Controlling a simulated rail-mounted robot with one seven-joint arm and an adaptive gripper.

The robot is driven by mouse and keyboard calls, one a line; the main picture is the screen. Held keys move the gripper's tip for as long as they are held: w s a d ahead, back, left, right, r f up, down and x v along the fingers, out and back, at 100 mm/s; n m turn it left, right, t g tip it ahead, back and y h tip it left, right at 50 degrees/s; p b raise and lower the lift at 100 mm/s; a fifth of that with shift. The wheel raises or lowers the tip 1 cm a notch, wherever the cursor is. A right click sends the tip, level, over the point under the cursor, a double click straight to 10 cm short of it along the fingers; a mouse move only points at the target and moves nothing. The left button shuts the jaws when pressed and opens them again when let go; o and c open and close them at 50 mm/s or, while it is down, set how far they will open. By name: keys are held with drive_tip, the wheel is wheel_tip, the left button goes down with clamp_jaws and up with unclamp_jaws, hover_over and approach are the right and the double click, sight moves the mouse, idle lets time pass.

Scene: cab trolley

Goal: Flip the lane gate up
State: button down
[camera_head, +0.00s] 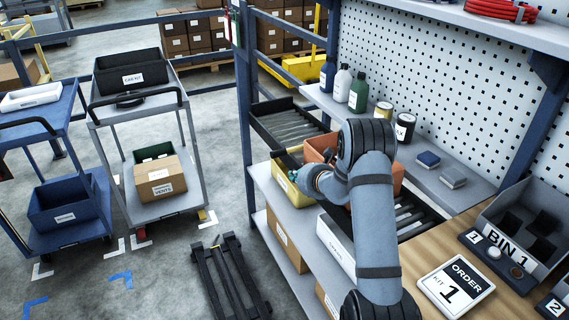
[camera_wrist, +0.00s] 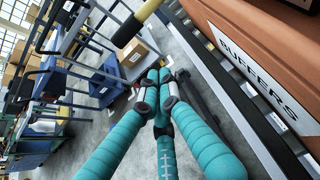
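In the wrist view, the teal fingers of my gripper (camera_wrist: 160,78) meet at their tips, with nothing seen between them. In the head view, my gripper (camera_head: 312,181) is at the front of the shelf, beside a yellow bin and in front of an orange bin. A short bar with a black grip and yellow end (camera_wrist: 135,25) sticks out above and left of the fingertips in the wrist view, apart from them; it may be the lane gate's handle, but I cannot tell. My arm hides part of the lanes.
The orange BUFFERS bin (camera_wrist: 250,60) stands close on the right in the wrist view. The yellow bin (camera_head: 290,182) and a black roller lane (camera_head: 290,125) are on the shelf. Trolleys (camera_head: 150,190) stand at left; a low black frame (camera_head: 230,278) lies on the floor.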

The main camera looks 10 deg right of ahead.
drive_tip(key=w+a+p, duration=0.2)
drive_tip(key=w+p, duration=0.1)
drive_tip(key=w, duration=0.4)
drive_tip(key=shift+w+f+p, duration=0.2)
drive_tip(key=shift+w+p, duration=0.1)
drive_tip(key=shift+w, duration=0.05)
drive_tip(key=shift+r, duration=0.1)
